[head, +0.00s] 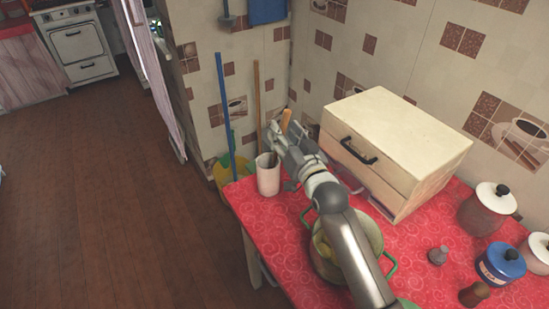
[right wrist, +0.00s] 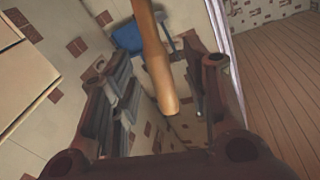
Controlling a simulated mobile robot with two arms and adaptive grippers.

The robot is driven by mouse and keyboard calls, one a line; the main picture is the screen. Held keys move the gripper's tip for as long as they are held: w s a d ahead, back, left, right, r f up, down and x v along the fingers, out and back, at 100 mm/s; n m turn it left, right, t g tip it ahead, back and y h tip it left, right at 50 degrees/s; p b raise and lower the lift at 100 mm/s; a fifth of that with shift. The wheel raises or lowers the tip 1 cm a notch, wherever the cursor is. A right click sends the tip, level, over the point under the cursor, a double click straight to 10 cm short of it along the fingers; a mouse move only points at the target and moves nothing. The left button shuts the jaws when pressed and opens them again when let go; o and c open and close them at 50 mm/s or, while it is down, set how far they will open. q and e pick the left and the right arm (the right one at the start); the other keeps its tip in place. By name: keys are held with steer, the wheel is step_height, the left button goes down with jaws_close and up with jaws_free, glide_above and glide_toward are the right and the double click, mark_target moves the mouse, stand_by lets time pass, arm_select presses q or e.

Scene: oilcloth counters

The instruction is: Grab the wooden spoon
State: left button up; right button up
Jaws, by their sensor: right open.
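The wooden spoon (head: 286,119) shows only as a short light-brown piece at the tip of my right gripper (head: 280,138). The rest of it is hidden behind the gripper in the head view. In the right wrist view the spoon (right wrist: 156,62) is a long wooden handle with a rounded end. It lies between the two spread fingers of my right gripper (right wrist: 160,95), which is open. I cannot tell whether a finger touches it. A white cup (head: 268,176) with dark utensils stands just below the gripper at the counter corner. My left gripper is not in view.
A cream drawer box (head: 405,135) stands right of the gripper on the red counter (head: 262,218). A green-handled pot (head: 374,238) is under my right forearm. Lidded jars (head: 487,209) stand at the right. Blue and wooden poles lean on the wall behind.

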steer(key=shift+x, duration=1.05)
jaws_close()
steer(key=shift+r, duration=0.1)
